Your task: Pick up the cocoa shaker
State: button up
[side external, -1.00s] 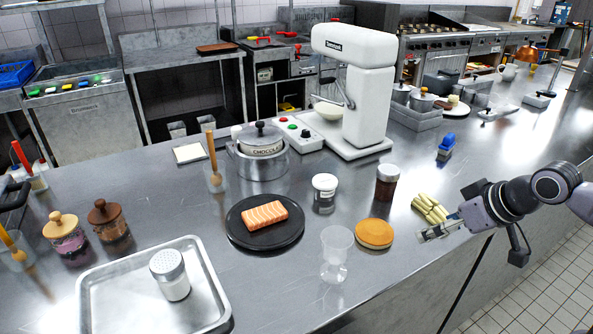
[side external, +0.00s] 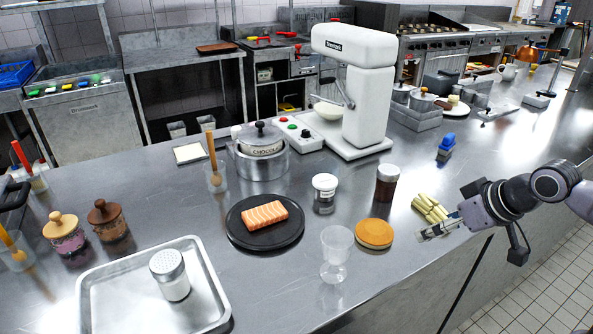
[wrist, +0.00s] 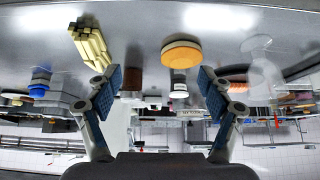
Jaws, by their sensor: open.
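No label that I can read says cocoa. A shaker with a perforated metal top and white contents (side external: 170,276) stands on the metal tray (side external: 215,305). I cannot tell for certain which is the cocoa shaker. My gripper (side external: 428,236) is at the counter's right front, low, apart from all three. In the wrist view its two fingers (wrist: 159,92) are spread with nothing between them.
The golden cake (side external: 374,233) and pale cut sticks (side external: 430,208) lie near my gripper. A clear glass (side external: 336,254) and a black plate (side external: 264,240) with salmon stand further left. The white mixer (side external: 368,100) and a pot (side external: 262,163) stand behind. Bare counter lies between these things.

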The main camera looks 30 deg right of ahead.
jog(key=w+d+r+m+g+h, duration=0.1)
jog(key=w+d+r+m, duration=0.2)
jog(key=w, duration=0.5)
jog(key=m+g+h, duration=0.1)
jog(key=m+g, duration=0.1)
jog(key=m, duration=0.1)
send_near(386, 184)
jog(key=shift+w+d+f, duration=0.2)
jog(key=shift+d+f, duration=0.1)
jog(key=shift+d, duration=0.15)
jog(key=shift+w+d+f, duration=0.2)
jog(key=shift+d+f, duration=0.05)
jog(key=shift+d, duration=0.15)
jog(key=shift+w+d+f+m, duration=0.2)
jog(key=shift+w+f+m, duration=0.15)
jog(key=shift+w, duration=0.1)
jog(key=shift+h, duration=0.3)
jog(key=shift+a+x, duration=0.15)
jog(key=shift+x, duration=2.45)
jog(key=shift+a+x, duration=0.1)
jog(key=shift+x, duration=2.5)
jog(key=c, duration=1.4)
